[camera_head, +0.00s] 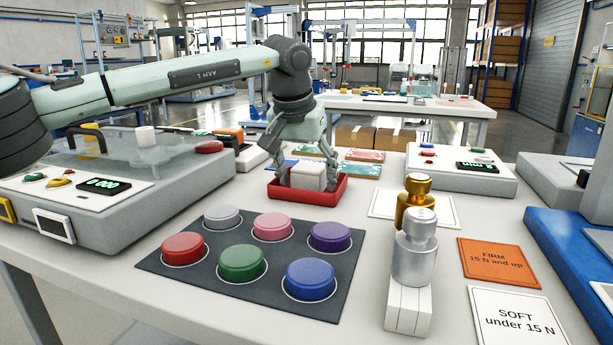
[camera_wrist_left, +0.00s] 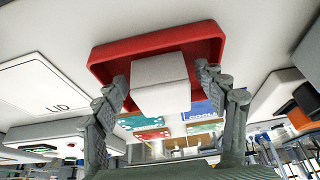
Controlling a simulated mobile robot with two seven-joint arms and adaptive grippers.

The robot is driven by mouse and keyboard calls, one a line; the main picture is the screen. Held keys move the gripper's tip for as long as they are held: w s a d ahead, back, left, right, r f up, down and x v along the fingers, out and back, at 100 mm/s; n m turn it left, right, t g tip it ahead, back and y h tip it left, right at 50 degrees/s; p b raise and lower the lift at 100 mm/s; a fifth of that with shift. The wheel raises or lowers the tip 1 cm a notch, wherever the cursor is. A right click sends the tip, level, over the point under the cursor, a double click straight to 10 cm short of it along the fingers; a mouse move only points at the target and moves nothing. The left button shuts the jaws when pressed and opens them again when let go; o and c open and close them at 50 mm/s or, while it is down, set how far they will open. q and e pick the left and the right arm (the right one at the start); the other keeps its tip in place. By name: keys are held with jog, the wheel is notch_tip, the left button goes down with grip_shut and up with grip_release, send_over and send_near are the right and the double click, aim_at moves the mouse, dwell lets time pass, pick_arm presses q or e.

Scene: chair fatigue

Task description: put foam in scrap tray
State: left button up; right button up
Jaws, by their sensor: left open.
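A white foam block (camera_head: 308,177) is in the red scrap tray (camera_head: 318,198), near the back middle of the table. My left gripper (camera_head: 304,178) reaches down over the tray with its fingers open on either side of the block. In the left wrist view the white foam (camera_wrist_left: 160,82) lies inside the red tray (camera_wrist_left: 112,54), and the open fingers (camera_wrist_left: 165,90) stand to its left and right. Whether the fingertips touch the foam I cannot tell. Another white block (camera_head: 408,304) stands at the front right with a silver weight (camera_head: 415,250) on it. My right gripper is not in view.
A dark mat (camera_head: 262,254) with several coloured round pads lies in front of the tray. A gold weight (camera_head: 417,200) stands on a white card. An orange FIRM card (camera_head: 498,262) and a white SOFT card (camera_head: 518,318) lie at the right. Machines with displays stand left and behind.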

pick_arm(q)
jog(key=shift+r, duration=0.1)
jog(key=shift+r, duration=0.25)
jog(key=v, duration=1.1)
jog(key=shift+r+p, duration=0.3)
jog(key=shift+p, duration=0.1)
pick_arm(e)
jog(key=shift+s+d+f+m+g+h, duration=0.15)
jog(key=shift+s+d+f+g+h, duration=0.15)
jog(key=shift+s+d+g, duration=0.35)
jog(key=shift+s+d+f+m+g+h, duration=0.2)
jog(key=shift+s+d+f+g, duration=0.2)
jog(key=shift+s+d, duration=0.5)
pick_arm(q)
jog(key=shift+s+a, duration=0.1)
jog(key=shift+s, duration=0.05)
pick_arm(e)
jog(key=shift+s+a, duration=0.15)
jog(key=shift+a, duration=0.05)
